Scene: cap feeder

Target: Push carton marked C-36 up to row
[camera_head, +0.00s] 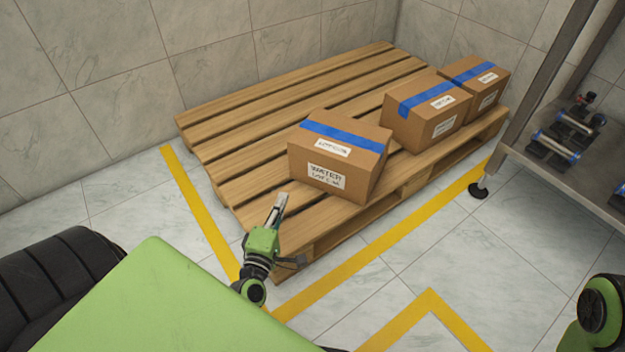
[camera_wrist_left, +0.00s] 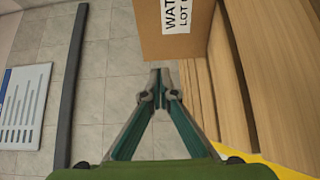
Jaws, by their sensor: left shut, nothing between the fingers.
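The nearest carton (camera_head: 338,165) is brown with blue tape and sits on the wooden pallet (camera_head: 230,192), towards its front left. Its front label reads WATER with a lot line too small to read surely. Two similar cartons, a middle one (camera_head: 425,112) and a far one (camera_head: 478,82), stand close together farther right on the pallet. A gap separates them from the nearest carton. My left gripper (camera_head: 281,200) is shut and empty at the nearest carton's lower left. In the left wrist view, its fingertips (camera_wrist_left: 160,75) are at the carton's (camera_wrist_left: 150,38) edge; contact is unclear. My right gripper is not visible.
Yellow floor lines (camera_head: 385,243) run around the pallet. A metal rack (camera_head: 570,185) with small dark parts stands at the right, its foot near the pallet's right corner. Tiled walls are behind. The back left of the pallet is bare.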

